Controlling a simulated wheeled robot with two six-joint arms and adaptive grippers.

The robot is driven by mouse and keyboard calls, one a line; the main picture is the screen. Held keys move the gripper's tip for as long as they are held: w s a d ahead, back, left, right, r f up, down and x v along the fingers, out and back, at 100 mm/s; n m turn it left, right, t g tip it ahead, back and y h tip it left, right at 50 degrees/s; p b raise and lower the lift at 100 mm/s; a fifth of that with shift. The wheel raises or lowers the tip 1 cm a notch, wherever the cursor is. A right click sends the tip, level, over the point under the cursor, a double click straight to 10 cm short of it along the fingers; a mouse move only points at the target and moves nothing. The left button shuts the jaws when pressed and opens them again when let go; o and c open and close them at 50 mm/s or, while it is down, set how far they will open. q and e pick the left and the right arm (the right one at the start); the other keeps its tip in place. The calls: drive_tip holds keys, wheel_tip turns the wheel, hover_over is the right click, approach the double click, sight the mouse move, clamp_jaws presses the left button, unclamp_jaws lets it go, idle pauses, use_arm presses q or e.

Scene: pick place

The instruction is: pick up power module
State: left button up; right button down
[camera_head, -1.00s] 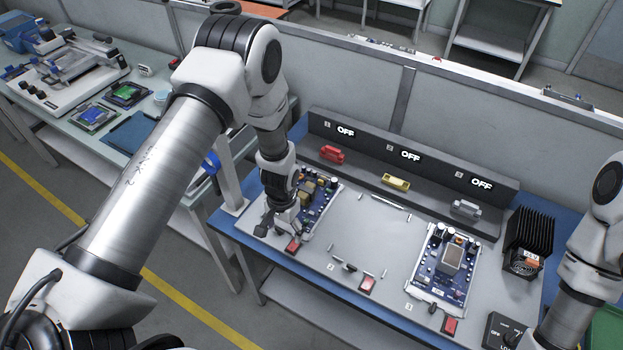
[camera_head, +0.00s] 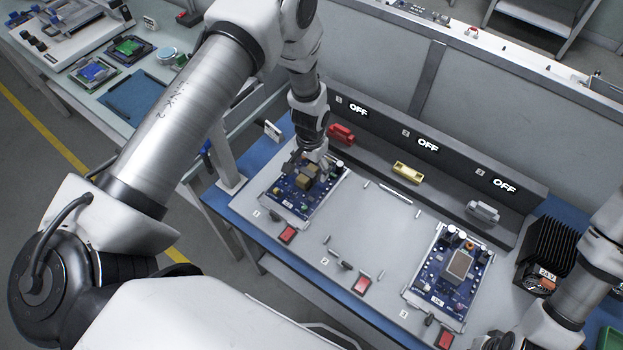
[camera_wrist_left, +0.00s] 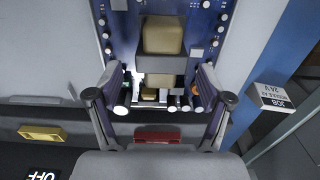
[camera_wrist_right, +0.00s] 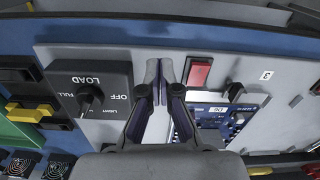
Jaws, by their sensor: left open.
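A blue power module board (camera_head: 277,205) with capacitors and tan blocks lies in slot 1 of the grey bench panel. My left gripper (camera_head: 310,167) is over the back end of this board. In the left wrist view, the left gripper (camera_wrist_left: 160,103) is open, with its fingers either side of the component end of the board (camera_wrist_left: 118,48); nothing is clamped, and I cannot tell if they touch it. A second blue board (camera_head: 428,283) lies in slot 3, away from the left gripper. My right gripper (camera_wrist_right: 160,68) looks shut and empty near a red switch.
Red (camera_head: 341,135), yellow (camera_head: 407,172) and grey (camera_head: 482,212) handles sit along the back ledge under OFF displays. A small job card (camera_head: 273,131) stands left of slot 1. A black finned 24V unit (camera_head: 549,250) is at right. Slot 2 is empty.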

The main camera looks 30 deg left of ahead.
use_arm(q)
drive_tip(key=shift+w+f, duration=0.35)
drive_tip(key=shift+f, duration=0.45)
use_arm(e)
drive_tip(key=shift+w+f, duration=0.35)
drive_tip(key=shift+f, duration=0.2)
use_arm(q)
drive_tip(key=shift+w, duration=0.15)
use_arm(e)
drive_tip(key=shift+w+r, duration=0.1)
drive_tip(key=shift+w, duration=0.05)
use_arm(q)
drive_tip(key=shift+r, duration=0.1)
drive_tip(key=shift+s+r, duration=0.25)
drive_tip(key=shift+s, duration=0.2)
drive_tip(key=c, duration=1.1)
use_arm(e)
drive_tip(key=shift+s+r, duration=0.15)
drive_tip(key=shift+s, duration=0.3)
use_arm(q)
clamp_jaws()
drive_tip(key=shift+w, duration=0.15)
use_arm(e)
drive_tip(key=shift+w, duration=0.1)
